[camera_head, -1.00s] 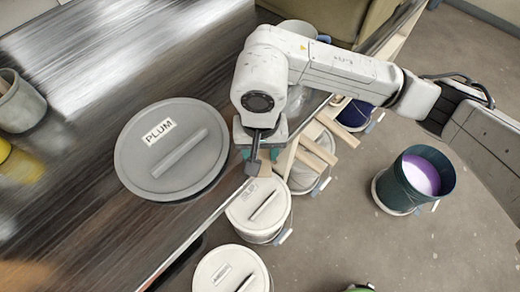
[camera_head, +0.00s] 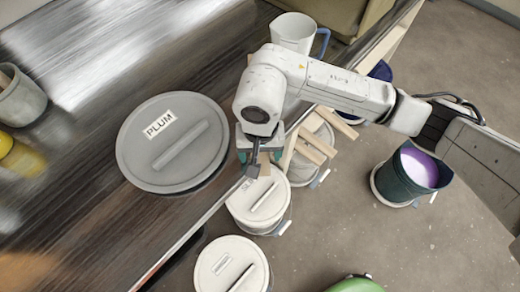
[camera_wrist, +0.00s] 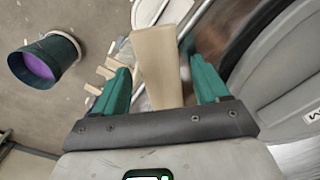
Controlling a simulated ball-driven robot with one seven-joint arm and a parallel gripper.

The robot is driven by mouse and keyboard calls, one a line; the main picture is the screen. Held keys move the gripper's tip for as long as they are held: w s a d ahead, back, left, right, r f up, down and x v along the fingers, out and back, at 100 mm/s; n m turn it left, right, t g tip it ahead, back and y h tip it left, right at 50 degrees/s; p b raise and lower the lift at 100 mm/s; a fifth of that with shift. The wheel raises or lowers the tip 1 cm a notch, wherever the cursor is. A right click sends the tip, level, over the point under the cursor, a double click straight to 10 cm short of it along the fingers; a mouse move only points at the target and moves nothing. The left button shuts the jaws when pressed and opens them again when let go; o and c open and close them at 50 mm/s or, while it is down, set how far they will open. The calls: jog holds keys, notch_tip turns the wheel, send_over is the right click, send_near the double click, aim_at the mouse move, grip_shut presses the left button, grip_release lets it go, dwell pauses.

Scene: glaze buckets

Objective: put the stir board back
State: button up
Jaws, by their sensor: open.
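My gripper (camera_head: 257,163) is open at the table's edge, just right of the grey PLUM lid (camera_head: 190,163). In the wrist view its two teal fingers (camera_wrist: 160,85) stand on either side of a pale wooden board (camera_wrist: 157,62), with a gap on each side. The board looks like the stir board. In the head view only a small tan piece of it (camera_head: 265,170) shows below the gripper; the rest is hidden. An open dark green bucket of purple glaze (camera_head: 400,185) stands on the floor at the right and also shows in the wrist view (camera_wrist: 45,60).
Lidded white buckets (camera_head: 262,215) (camera_head: 230,268) stand along the table's edge. Wooden slats (camera_head: 312,150) jut out beside my gripper. A white jug (camera_head: 293,30) and a grey pot (camera_head: 20,100) are on the table. A green rounded thing (camera_head: 355,285) is at the bottom. Floor around the purple bucket is clear.

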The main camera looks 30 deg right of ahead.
jog(key=shift+r, duration=0.1)
notch_tip(320, 180, up, 12)
jog(key=b, duration=0.2)
jog(key=shift+b, duration=0.4)
